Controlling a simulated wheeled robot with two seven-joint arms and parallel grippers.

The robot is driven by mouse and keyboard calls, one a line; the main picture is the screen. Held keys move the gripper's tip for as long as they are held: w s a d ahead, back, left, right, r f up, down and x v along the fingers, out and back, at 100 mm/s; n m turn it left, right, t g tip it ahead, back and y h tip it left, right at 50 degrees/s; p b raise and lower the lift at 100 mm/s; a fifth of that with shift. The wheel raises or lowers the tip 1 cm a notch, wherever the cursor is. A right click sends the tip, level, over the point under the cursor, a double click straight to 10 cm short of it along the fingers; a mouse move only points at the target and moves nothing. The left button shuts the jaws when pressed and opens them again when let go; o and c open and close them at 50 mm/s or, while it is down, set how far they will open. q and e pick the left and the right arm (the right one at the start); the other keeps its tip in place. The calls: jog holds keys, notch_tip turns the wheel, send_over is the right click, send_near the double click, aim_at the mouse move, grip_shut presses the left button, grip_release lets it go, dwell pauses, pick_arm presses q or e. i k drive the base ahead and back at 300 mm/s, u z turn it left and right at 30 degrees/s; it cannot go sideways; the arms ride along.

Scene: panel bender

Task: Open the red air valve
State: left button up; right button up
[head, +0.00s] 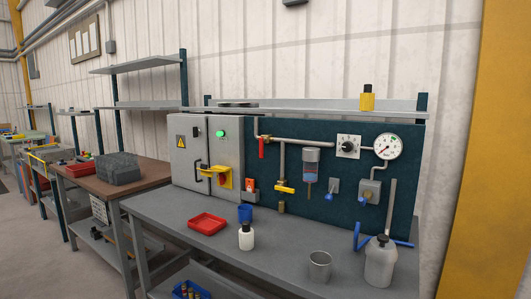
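The red air valve has a red lever handle (262,149) near the left end of the pipework on the dark teal back panel (330,205). The handle hangs straight down, across the line of the grey horizontal pipe (305,142). It sits just right of the grey electrical cabinet (190,165). Neither of my grippers shows in the head view, and nothing touches the handle.
A yellow-handled valve (285,188) sits lower on a vertical pipe. A gauge (387,146) is at the right.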

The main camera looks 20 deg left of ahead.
aim_at(261, 140)
jog(key=u, duration=0.35)
jog(key=i, duration=0.95)
jog(key=u, duration=0.5)
